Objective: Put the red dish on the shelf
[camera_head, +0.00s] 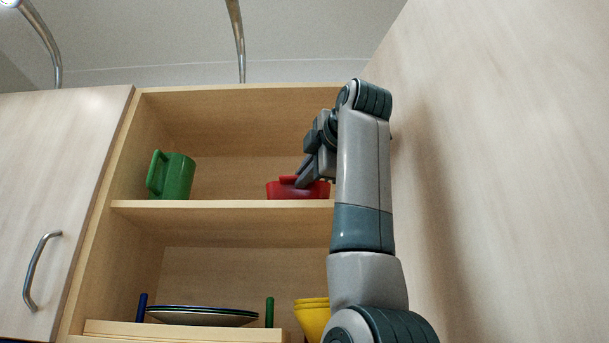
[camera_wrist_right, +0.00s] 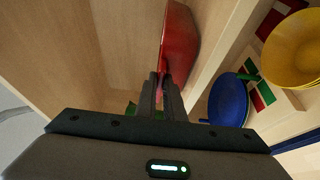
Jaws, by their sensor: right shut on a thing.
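The red dish (camera_head: 283,190) is at the right part of the upper shelf (camera_head: 225,204) in the head view, close to or on the board. It also shows in the right wrist view (camera_wrist_right: 180,45), at the tips of my fingers. My right gripper (camera_head: 303,182) is shut on the rim of the red dish; it also shows in the wrist view (camera_wrist_right: 160,88). My arm hides the right end of the shelf and part of the dish. I cannot tell whether the dish touches the board. My left gripper is not in view.
A green mug (camera_head: 176,176) stands at the left of the upper shelf. Below are plates (camera_head: 203,316) in a rack and yellow bowls (camera_head: 312,318). A closed cabinet door (camera_head: 60,190) is at left, a tall panel (camera_head: 480,180) at right. Between mug and dish the shelf is clear.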

